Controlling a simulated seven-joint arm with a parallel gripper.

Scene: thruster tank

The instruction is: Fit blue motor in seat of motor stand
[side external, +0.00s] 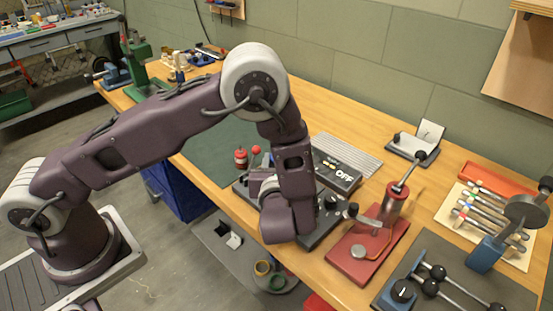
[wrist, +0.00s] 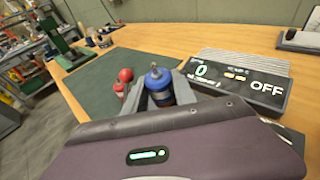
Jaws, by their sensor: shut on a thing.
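The blue motor (wrist: 158,88) stands upright in the wrist view, with a dark blue body, a lighter top and a small shaft. My gripper (wrist: 159,97) has its grey fingers on either side of the motor, shut on it. In the side external view my gripper (side external: 262,183) is low over the bench's near edge, mostly behind my wrist, and the blue motor cannot be made out there. I cannot clearly make out the motor stand or its seat; my wrist housing covers the area below the motor. Whether the motor touches anything beneath it cannot be told.
A red cylinder (side external: 240,158) and a red ball (side external: 256,149) stand close beside my gripper. A display box reading OFF (wrist: 243,78) is to the right. A red-based lever device (side external: 368,245) stands farther right. The green mat (wrist: 100,83) has free room behind.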

